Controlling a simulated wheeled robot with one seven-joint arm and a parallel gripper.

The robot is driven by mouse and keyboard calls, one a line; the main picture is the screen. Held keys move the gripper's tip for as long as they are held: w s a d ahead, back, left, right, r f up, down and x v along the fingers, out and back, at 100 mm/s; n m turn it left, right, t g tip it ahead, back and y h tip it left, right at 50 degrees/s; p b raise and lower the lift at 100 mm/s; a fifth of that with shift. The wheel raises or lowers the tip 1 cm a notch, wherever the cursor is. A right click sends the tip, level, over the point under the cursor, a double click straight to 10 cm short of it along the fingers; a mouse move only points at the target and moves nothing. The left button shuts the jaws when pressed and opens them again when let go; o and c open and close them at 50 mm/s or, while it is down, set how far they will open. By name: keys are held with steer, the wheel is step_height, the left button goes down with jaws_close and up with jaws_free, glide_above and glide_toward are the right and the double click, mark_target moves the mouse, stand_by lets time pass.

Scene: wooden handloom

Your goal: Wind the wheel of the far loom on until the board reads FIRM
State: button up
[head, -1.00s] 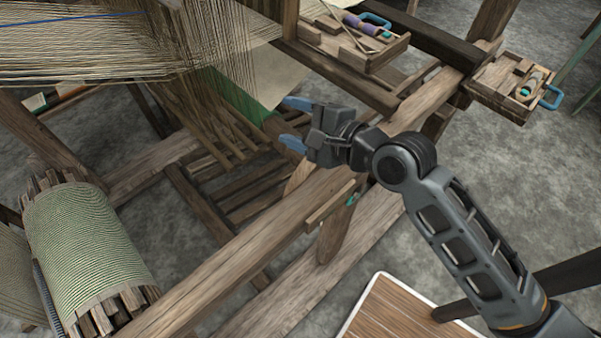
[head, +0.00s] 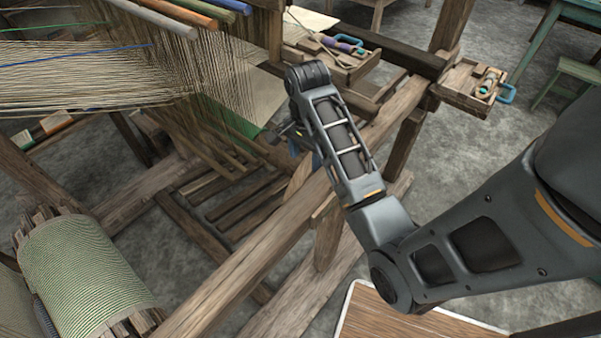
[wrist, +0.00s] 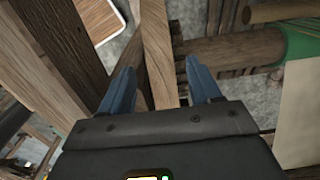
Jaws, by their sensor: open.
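A wooden loom fills the left and middle of the head view, with its long side beam (head: 245,268) running diagonally. Pale warp threads (head: 75,80) stretch at the upper left, and a cloth-wound roller (head: 85,268) sits at the lower left. I cannot tell whether this is the far loom. I make out no wheel and no board with a reading. My gripper (wrist: 160,75) is open and empty, its two blue fingers apart over the loom's timbers. In the head view my arm mostly hides it; blue shows near the side beam.
A wooden tray (head: 345,72) with tools is on the loom's upper right, and another box (head: 455,98) with a blue handle is farther right. A wooden top with a pale edge (head: 375,318) is at the bottom. Grey floor is open at right.

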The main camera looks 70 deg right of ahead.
mark_target(306, 168)
steer(key=shift+f, duration=3.85)
jaws_close()
